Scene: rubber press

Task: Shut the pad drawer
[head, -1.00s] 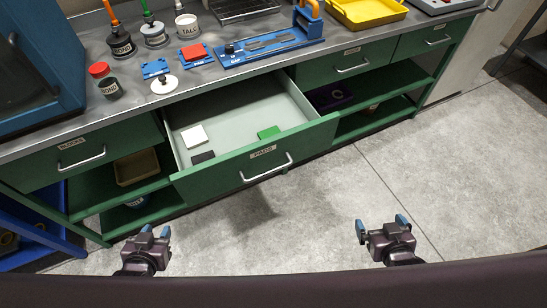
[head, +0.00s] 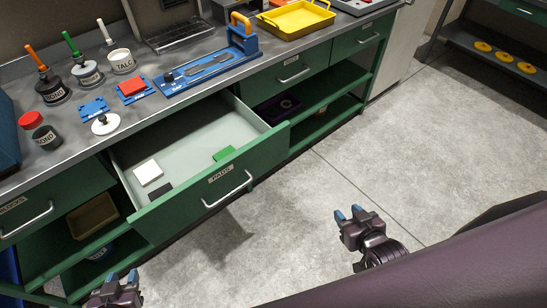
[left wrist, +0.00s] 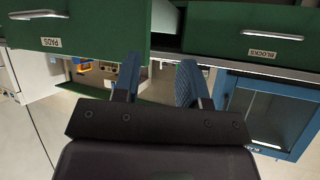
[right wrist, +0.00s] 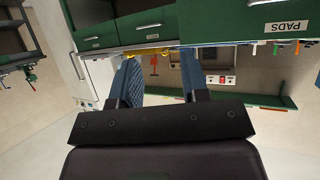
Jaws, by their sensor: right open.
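The green pad drawer (head: 195,204), labelled PADS, is pulled out of the bench. Its silver bar handle (head: 227,189) is on the front. A white pad (head: 148,172), a black pad (head: 160,191) and a green pad (head: 224,153) lie inside. My left gripper (head: 122,279) is open and empty, low in front of the drawer and apart from it. The drawer front also shows in the left wrist view (left wrist: 100,42). My right gripper (head: 350,214) is open and empty, right of the drawer over the floor. Its fingers show in the right wrist view (right wrist: 160,82).
The BLOCKS drawer (head: 60,195) at left looks shut. A shelf rack (head: 500,60) stands at right. The floor between is clear.

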